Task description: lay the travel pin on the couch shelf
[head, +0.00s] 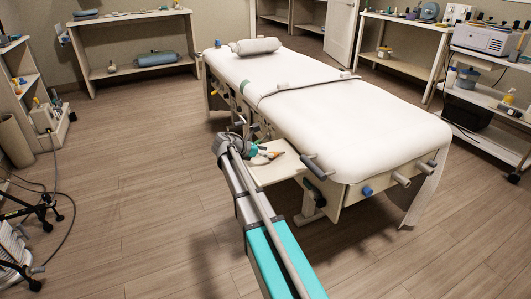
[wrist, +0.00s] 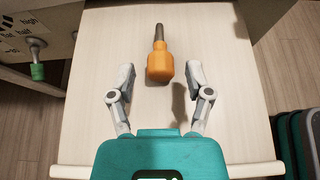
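The travel pin, with an orange handle (wrist: 160,67) and a dark grey shaft, lies on the pale wooden couch shelf (wrist: 105,110), shaft pointing away from me. In the head view the orange pin (head: 273,155) shows small over the shelf (head: 282,173) at the couch's side. My gripper (wrist: 160,76) is open, its two grey fingers spread on either side of the handle's near end with clear gaps. Nothing is between the fingers but the handle's end. In the head view my gripper (head: 259,153) is over the shelf, partly hidden by my arm.
The white couch (head: 340,100) stands beside the shelf, with several knobs and pegs along its side. A green-tipped peg (wrist: 38,70) sticks out left of the shelf. The shelf has a raised near lip (wrist: 75,171). Open floor (head: 150,200) lies to the left.

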